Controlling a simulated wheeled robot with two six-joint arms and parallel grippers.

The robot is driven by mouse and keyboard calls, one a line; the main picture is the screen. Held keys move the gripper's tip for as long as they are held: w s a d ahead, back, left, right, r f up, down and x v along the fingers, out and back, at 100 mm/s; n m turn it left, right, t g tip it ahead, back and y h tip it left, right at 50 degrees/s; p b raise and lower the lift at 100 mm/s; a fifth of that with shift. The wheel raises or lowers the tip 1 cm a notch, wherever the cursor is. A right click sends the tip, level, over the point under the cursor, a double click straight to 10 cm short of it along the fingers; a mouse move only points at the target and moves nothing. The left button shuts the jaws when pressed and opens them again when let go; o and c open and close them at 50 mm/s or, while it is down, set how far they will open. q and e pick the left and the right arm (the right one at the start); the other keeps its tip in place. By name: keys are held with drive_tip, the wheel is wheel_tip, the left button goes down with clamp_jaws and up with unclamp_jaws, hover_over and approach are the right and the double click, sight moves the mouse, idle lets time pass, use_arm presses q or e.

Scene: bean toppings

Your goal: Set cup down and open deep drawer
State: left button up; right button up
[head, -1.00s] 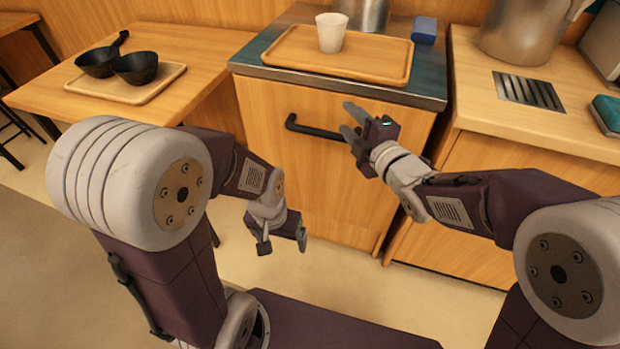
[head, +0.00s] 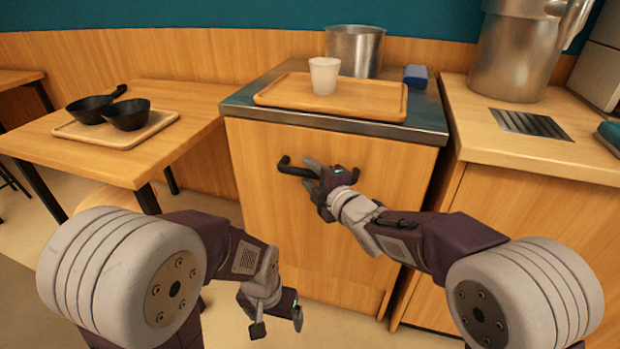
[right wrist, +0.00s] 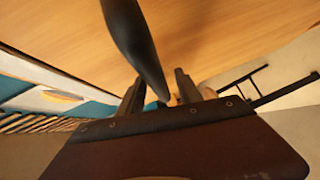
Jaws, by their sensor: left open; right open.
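The white cup (head: 324,76) stands upright on a wooden tray (head: 378,112) on top of the middle cabinet. The deep drawer's wooden front (head: 290,225) faces me and looks closed. Its black bar handle (head: 288,168) runs across the upper part of the front. My right gripper (head: 312,172) is open at the handle's right part. In the right wrist view the handle (right wrist: 138,45) reaches down between the open fingers of the right gripper (right wrist: 160,92). My left gripper (head: 277,326) is open and empty, low in front of the drawer, apart from it.
A metal pot (head: 355,50) and a blue block (head: 415,76) stand behind the tray. Two black pans (head: 128,115) sit on a board on the left table. A counter with a vent grille (head: 530,123) and large metal vessel (head: 515,55) is at right.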

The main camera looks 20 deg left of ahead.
drive_tip(key=shift+w+a, duration=0.1)
clamp_jaws()
idle(1.4)
